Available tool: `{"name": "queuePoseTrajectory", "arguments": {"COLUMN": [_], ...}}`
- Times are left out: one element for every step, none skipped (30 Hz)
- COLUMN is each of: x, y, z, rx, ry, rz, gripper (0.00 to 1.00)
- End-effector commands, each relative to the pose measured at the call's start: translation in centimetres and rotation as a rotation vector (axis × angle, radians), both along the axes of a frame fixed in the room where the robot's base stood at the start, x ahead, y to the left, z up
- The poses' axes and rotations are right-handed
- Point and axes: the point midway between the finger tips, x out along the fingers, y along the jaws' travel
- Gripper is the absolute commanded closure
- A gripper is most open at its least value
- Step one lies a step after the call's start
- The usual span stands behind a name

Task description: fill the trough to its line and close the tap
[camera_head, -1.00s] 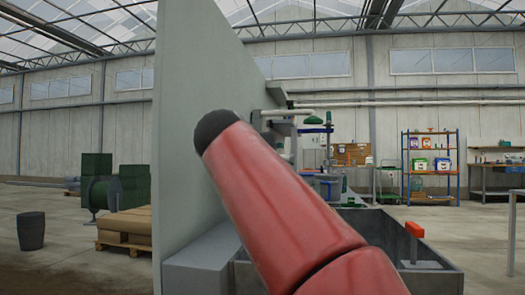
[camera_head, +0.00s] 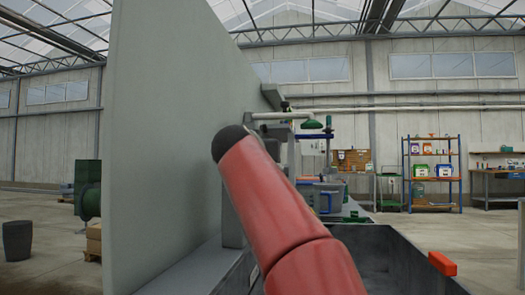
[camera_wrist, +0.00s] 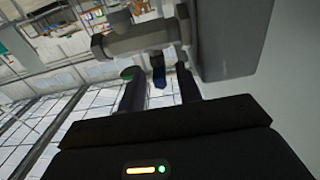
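The grey trough (camera_head: 405,262) is at the lower right of the head view, partly behind my red arm. Its water level and fill line cannot be seen. A pale pipe (camera_head: 283,115) with a green handle (camera_head: 312,124) shows beyond my arm; I cannot tell whether it is the task's tap. In the wrist view, my gripper (camera_wrist: 159,82) has its two dark fingers apart. A small dark blue piece (camera_wrist: 159,75) shows between them, with no clear contact.
A tall grey panel (camera_head: 175,140) stands close on the left of my arm. A red block (camera_head: 442,263) sits at the trough's right edge. Shelving (camera_head: 431,172) and a workbench (camera_head: 495,172) are far back. Floor is open at the right, and a dark bin (camera_head: 17,241) stands far left.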

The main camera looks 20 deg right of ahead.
Motion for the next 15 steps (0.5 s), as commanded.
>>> {"name": "queuePoseTrajectory", "arguments": {"x": [0.53, 0.75, 1.00, 1.12, 1.22, 1.29, 1.32, 1.33, 1.35, 1.34, 1.33, 1.33, 1.33, 1.33, 1.33], "y": [-0.34, -0.48, -0.65, -0.75, -0.82, -0.88, -0.91, -0.92, -0.92, -0.91, -0.91, -0.90, -0.89, -0.89, -0.89], "z": [0.12, 0.11, 0.09, 0.08, 0.07, 0.06, 0.05, 0.04, 0.03, 0.02, 0.01, 0.01, 0.01, 0.00, 0.00], "rx": [0.001, 0.000, 0.000, 0.000, -0.001, -0.001, -0.001, -0.001, -0.001, -0.001, -0.001, -0.001, -0.001, -0.001, -0.001], "ry": [0.001, 0.000, 0.000, 0.000, -0.001, -0.001, -0.001, -0.001, -0.001, -0.001, -0.001, -0.001, -0.001, -0.001, -0.001], "rz": [0.000, 0.000, 0.000, 0.000, 0.000, 0.000, 0.000, 0.001, 0.001, 0.001, 0.001, 0.001, 0.001, 0.001, 0.001], "gripper": [0.65, 0.65, 0.65, 0.65, 0.65, 0.65, 0.65, 0.65, 0.65, 0.65, 0.65, 0.65, 0.65, 0.68, 0.73]}}
